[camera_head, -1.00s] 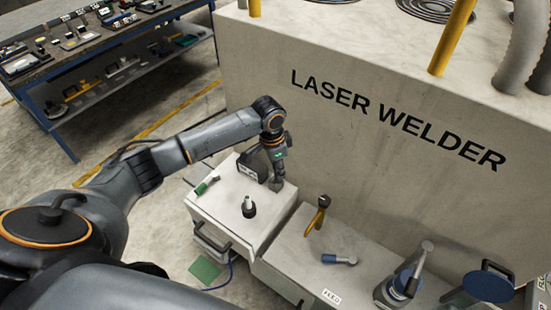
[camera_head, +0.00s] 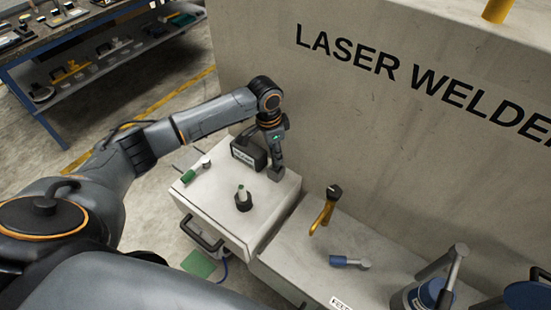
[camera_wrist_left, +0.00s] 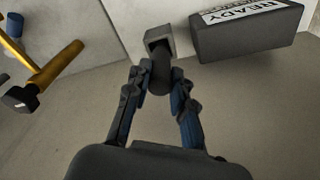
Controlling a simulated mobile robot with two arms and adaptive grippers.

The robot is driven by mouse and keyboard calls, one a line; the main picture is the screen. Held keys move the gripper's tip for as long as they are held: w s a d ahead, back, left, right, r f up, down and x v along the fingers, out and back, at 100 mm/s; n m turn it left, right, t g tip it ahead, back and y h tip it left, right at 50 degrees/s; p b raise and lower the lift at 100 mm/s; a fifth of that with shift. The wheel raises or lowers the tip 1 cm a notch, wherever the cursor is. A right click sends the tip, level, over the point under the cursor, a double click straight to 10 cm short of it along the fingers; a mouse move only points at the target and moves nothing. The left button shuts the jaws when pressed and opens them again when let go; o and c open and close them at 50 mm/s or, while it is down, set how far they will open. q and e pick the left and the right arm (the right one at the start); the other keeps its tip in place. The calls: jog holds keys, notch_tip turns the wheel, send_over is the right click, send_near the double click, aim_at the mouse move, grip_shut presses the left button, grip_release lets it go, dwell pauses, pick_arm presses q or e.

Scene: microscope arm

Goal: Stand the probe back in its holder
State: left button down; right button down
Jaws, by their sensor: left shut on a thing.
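My left gripper (camera_head: 275,152) points down over the white cabinet top near the welder wall. In the left wrist view the gripper (camera_wrist_left: 158,82) is shut on a dark round probe (camera_wrist_left: 160,72). The far end of the probe meets a grey square block (camera_wrist_left: 158,36), which looks like the holder. The block also shows in the head view (camera_head: 276,173), under the fingers at the cabinet top. I cannot tell how deep the probe sits in it. The fingers hide most of the probe in the head view. My right gripper is not in view.
A black box with a READY label (camera_head: 249,152) stands close beside the gripper. A green-handled tool (camera_head: 194,171) lies at the left, and a green-topped piece stands in a dark base (camera_head: 243,200). A yellow tool (camera_head: 325,212) and blue-handled tool (camera_head: 348,262) are on the right bench.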

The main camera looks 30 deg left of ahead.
pick_arm(q)
jog(key=c, duration=1.6)
grip_release()
jog(key=shift+f, duration=0.15)
jog(key=o, duration=0.5)
jog(key=shift+c, duration=0.2)
jog(key=shift+s, duration=0.1)
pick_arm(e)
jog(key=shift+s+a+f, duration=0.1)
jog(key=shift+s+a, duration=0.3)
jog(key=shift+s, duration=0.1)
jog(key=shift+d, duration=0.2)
